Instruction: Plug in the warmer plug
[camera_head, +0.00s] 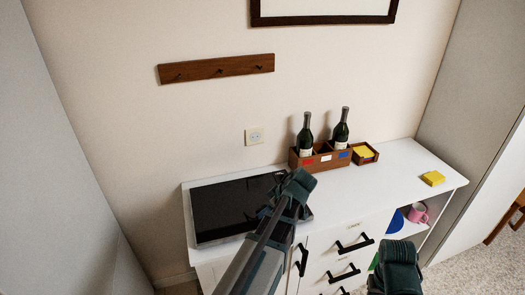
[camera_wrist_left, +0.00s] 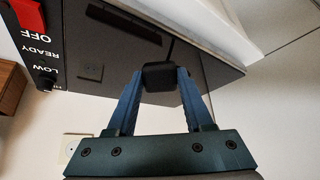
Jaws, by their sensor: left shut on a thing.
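The black warmer plug (camera_wrist_left: 160,77) is between the blue fingers of my left gripper (camera_wrist_left: 158,88) in the left wrist view, with a thin dark cord running up from it. In the head view my left gripper (camera_head: 272,204) is over the right part of the warmer, and the plug cannot be made out there. The warmer (camera_head: 225,207) is a flat black-topped plate on the white cabinet; its red switch (camera_wrist_left: 20,17) shows in the left wrist view. The wall outlet (camera_head: 255,136) is above and behind the warmer; it also shows in the wrist view (camera_wrist_left: 71,147). My right gripper's fingers do not show.
A wooden caddy (camera_head: 322,160) with two bottles stands right of the outlet, a small tray of yellow notes (camera_head: 364,153) beside it. A yellow block (camera_head: 432,178) lies at the cabinet's right end. The white top (camera_head: 385,180) between is clear. My right arm (camera_head: 394,268) is at the bottom.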

